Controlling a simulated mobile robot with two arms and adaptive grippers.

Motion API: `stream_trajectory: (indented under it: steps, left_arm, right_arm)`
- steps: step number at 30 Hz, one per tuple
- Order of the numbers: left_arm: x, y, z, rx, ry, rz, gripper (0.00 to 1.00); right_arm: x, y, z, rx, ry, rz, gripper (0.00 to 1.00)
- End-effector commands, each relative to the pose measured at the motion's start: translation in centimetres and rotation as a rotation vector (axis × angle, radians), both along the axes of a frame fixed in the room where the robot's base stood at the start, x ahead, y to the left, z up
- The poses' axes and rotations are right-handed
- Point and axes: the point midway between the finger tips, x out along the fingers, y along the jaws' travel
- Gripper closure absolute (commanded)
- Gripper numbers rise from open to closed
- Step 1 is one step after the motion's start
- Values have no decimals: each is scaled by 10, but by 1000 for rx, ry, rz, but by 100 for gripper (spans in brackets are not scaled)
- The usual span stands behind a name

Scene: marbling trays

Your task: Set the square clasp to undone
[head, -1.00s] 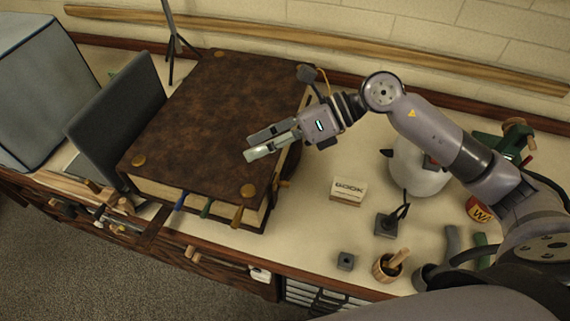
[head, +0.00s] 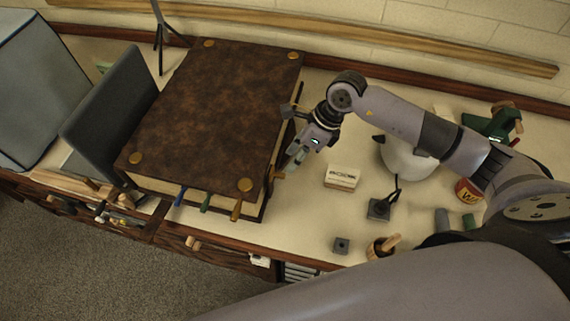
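A large brown leather book (head: 215,110) with round brass corner studs lies closed on the bench. A small brown fitting (head: 271,176) shows at its right edge, near the front corner. I cannot tell whether it is the square clasp or whether it is fastened. My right gripper (head: 296,160) points down beside the book's right edge, just behind this fitting. Its fingers are small and partly overlap in view, so their gap is unclear. The gripper and wrist hide part of that edge. My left gripper is not in view.
A small box with lettering (head: 342,177) stands right of the gripper, with a white rounded vessel (head: 407,160) behind it. A dark upright panel (head: 110,115) stands left of the book.

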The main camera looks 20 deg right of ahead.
Motion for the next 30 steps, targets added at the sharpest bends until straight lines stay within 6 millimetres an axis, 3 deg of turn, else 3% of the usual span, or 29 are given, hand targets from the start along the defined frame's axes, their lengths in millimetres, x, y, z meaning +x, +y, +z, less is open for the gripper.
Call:
stream_trajectory:
  steps: [6,12,22,30]
  left_arm:
    - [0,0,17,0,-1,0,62]
    - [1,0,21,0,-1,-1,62]
    - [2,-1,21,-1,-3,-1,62]
    - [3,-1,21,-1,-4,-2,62]
  right_arm:
    - [2,18,-35,2,3,1,65]
    - [4,25,-53,1,1,0,65]
    - [4,26,-56,1,0,1,65]
    - [4,26,-56,1,0,1,83]
